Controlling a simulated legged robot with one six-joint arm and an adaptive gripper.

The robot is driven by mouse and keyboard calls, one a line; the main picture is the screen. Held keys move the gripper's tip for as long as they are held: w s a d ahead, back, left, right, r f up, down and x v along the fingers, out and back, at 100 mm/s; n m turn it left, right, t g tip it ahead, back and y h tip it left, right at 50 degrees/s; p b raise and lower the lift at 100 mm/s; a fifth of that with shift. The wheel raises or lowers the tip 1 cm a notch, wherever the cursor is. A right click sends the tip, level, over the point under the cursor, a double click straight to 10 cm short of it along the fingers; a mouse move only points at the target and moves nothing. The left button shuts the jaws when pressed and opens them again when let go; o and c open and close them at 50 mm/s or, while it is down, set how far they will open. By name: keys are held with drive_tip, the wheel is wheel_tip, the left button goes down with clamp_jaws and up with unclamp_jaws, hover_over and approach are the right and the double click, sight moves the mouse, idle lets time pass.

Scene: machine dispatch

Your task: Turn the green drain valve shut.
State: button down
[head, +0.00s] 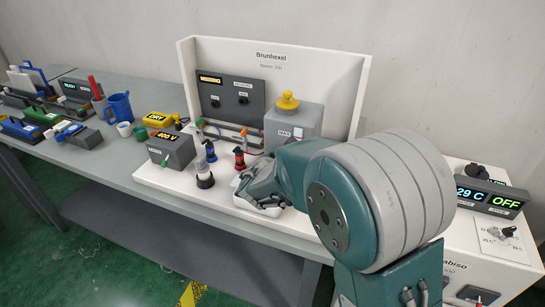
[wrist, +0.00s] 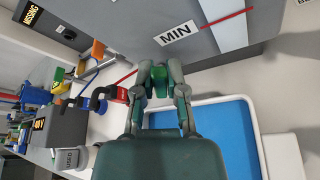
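The green drain valve (wrist: 160,82) shows in the wrist view low on the front of the grey tank, below its MIN label. My gripper (wrist: 160,72) is at the valve, with one finger on each side of the green part. The fingertips stand apart; I cannot tell whether they press on the valve. In the head view my gripper (head: 262,190) is in front of the grey tank (head: 292,124), and the valve is hidden behind my arm. How far the valve is turned cannot be made out.
A white-rimmed tray with a blue inside (wrist: 222,130) lies below the gripper. Red and dark-blue fittings (head: 239,157) and a white-and-black bottle (head: 205,175) stand to the left. A display unit (head: 490,195) is at right.

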drive_tip(key=shift+d, duration=0.1)
idle(0.3)
drive_tip(key=m, duration=0.1)
drive_tip(key=f+m+t+y, duration=0.1)
drive_tip(key=m, duration=0.1)
drive_tip(key=shift+s+d, duration=0.15)
drive_tip(key=shift+d, duration=0.2)
drive_tip(key=shift+s+d+f+m+t+y, duration=0.15)
drive_tip(key=shift+f+m+t+y, duration=0.25)
drive_tip(key=shift+m, duration=0.5)
drive_tip(key=shift+w+d+f+m+t+y, duration=0.15)
drive_tip(key=shift+m+t+y, duration=0.3)
drive_tip(key=shift+m, duration=0.45)
drive_tip(key=shift+s+f, duration=0.1)
drive_tip(key=c, duration=0.7)
unclamp_jaws()
drive_tip(key=shift+s, duration=0.35)
drive_tip(key=s, duration=0.7)
drive_tip(key=s+r, duration=0.1)
drive_tip(key=s, duration=0.3)
drive_tip(key=shift+d+r, duration=0.1)
drive_tip(key=shift+d, duration=0.05)
